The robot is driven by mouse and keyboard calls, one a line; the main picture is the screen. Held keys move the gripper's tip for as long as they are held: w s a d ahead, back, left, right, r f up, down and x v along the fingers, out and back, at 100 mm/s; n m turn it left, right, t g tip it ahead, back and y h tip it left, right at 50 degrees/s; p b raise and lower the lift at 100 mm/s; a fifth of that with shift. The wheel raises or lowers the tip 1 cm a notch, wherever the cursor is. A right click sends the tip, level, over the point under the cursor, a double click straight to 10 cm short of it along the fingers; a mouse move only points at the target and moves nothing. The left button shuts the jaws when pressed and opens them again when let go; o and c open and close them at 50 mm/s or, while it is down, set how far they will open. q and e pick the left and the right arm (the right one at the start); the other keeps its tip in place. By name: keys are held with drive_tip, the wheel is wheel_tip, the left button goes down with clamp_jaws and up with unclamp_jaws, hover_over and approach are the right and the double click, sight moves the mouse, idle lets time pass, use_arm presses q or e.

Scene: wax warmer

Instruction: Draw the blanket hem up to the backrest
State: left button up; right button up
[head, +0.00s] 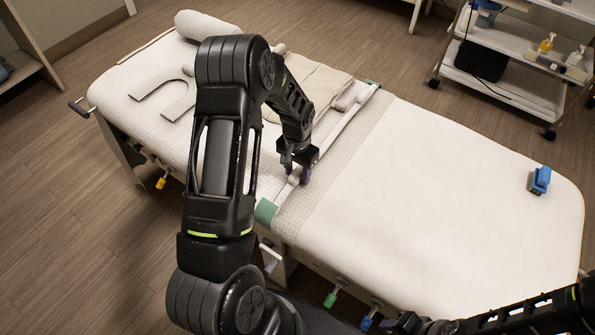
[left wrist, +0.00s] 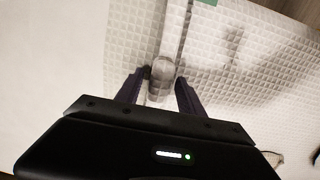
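The blanket (head: 450,185) is a smooth cream cover over the right part of the bed. Its hem (head: 333,133) is a pale straight band with green ends (head: 265,212), lying across the bed. The textured backrest section (head: 140,80) lies left of it. My left gripper (head: 299,180) is low at the hem's near half. In the left wrist view, its purple fingers (left wrist: 160,88) stand on either side of a pale rounded knob (left wrist: 161,72); whether they press it is unclear. My right gripper (head: 403,322) is low at the bottom edge, its fingers indistinct.
A rolled pillow (head: 205,25) and a grey U-shaped pad (head: 160,95) lie on the backrest end. A blue object (head: 540,180) sits on the blanket at far right. A trolley (head: 515,75) stands behind. Coloured levers (head: 331,298) line the bed's near side.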

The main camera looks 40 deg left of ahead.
use_arm(q)
clamp_jaws()
idle(1.2)
